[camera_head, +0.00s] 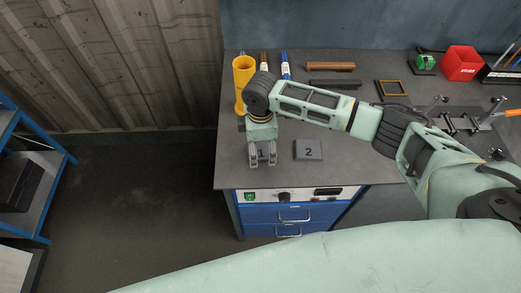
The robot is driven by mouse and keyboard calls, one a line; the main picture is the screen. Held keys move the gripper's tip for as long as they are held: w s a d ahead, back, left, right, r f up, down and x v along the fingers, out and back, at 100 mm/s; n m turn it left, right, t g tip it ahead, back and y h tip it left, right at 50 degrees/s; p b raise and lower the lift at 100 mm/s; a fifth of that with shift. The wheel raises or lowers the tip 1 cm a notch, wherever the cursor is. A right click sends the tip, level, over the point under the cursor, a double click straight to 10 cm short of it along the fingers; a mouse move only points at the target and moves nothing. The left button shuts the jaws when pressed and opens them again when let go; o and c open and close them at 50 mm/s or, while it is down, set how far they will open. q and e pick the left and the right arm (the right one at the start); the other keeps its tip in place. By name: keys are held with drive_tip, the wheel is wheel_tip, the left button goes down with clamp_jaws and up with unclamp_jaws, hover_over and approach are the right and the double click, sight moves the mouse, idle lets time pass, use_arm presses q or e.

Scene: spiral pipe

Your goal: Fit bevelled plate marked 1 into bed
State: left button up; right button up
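My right gripper (262,162) hangs over the front left of the workbench, its two fingers pointing toward the front edge with a gap between them. A dark plate with a mark like a 1 (261,153) shows between the fingers; most of it is hidden by the gripper, and I cannot tell whether they touch. A dark grey plate marked 2 (308,149) lies flat just right of the gripper. A dark, yellowish-edged open frame (391,87) lies at the back; I cannot tell whether it is the bed. My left gripper is not in view.
On the workbench (350,172) stand a yellow cup (243,76) and markers (285,66) behind my arm. Brown (330,66) and dark (333,84) bars, a green object (424,63), a red box (462,63) and clamps lie farther back and right. The front middle is clear.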

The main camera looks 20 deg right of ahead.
sight(261, 149)
clamp_jaws()
drive_tip(key=shift+r, duration=0.1)
idle(0.4)
drive_tip(key=shift+w, duration=0.1)
drive_tip(key=shift+r, duration=0.55)
wheel_tip(261, 149, up, 3)
drive_tip(key=shift+d+b, duration=0.15)
drive_tip(key=shift+b, duration=0.7)
drive_tip(key=w+d+r+b, duration=0.25)
drive_tip(key=d+r, duration=0.35)
drive_tip(key=d, duration=0.5)
drive_tip(key=s+a+r+m, duration=0.2)
drive_tip(key=s+a+m, duration=0.1)
drive_tip(key=s+m, duration=0.5)
drive_tip(key=s+a+r+m+b, duration=0.1)
drive_tip(key=s+a+r+m, duration=0.2)
drive_tip(key=s+m, duration=0.4)
drive_tip(key=shift+s+a+r+m, duration=0.3)
drive_tip(key=shift+s+a+m, duration=0.1)
drive_tip(key=shift+s+a, duration=0.3)
